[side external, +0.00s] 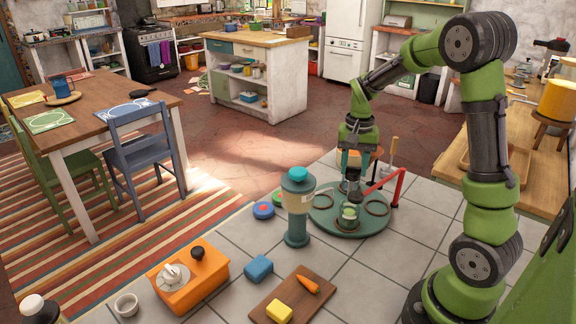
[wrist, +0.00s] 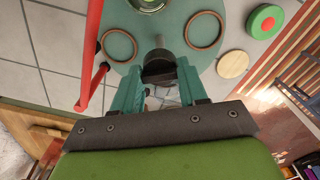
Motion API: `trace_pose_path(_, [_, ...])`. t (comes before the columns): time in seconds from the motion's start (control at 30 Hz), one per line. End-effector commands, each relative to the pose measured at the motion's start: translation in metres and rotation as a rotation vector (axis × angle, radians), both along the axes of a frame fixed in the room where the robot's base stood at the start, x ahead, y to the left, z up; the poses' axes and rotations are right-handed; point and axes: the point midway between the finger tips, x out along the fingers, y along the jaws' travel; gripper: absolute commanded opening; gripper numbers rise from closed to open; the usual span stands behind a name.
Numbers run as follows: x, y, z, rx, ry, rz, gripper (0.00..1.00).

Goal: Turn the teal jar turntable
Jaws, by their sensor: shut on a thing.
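The teal turntable (side external: 345,228) is a round disc low on the tiled counter, right of centre in the side view. It fills the upper middle of the wrist view (wrist: 160,30). It bears a jar with a green top (side external: 348,213) near its front and brown ring seats (side external: 377,207) at its sides. My gripper (side external: 351,178) points down over the disc's back part. In the wrist view its teal fingers (wrist: 160,78) are shut on a dark knob (wrist: 158,66) at the disc's edge. The fingers partly hide the knob.
A red bar frame (side external: 396,187) stands close beside the turntable at right. A tall teal-and-cream canister (side external: 297,207) stands just left. A board (side external: 293,298) with a yellow block and carrot, a blue block (side external: 259,268) and an orange box (side external: 188,277) lie nearer the front.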

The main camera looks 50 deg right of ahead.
Motion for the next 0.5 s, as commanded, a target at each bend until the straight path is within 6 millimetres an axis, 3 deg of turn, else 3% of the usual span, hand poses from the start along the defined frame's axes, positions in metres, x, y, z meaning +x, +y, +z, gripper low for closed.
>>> trace_pose_path(0.5, [0.0007,-0.0007,0.0027,-0.002,-0.005,-0.260,0.00])
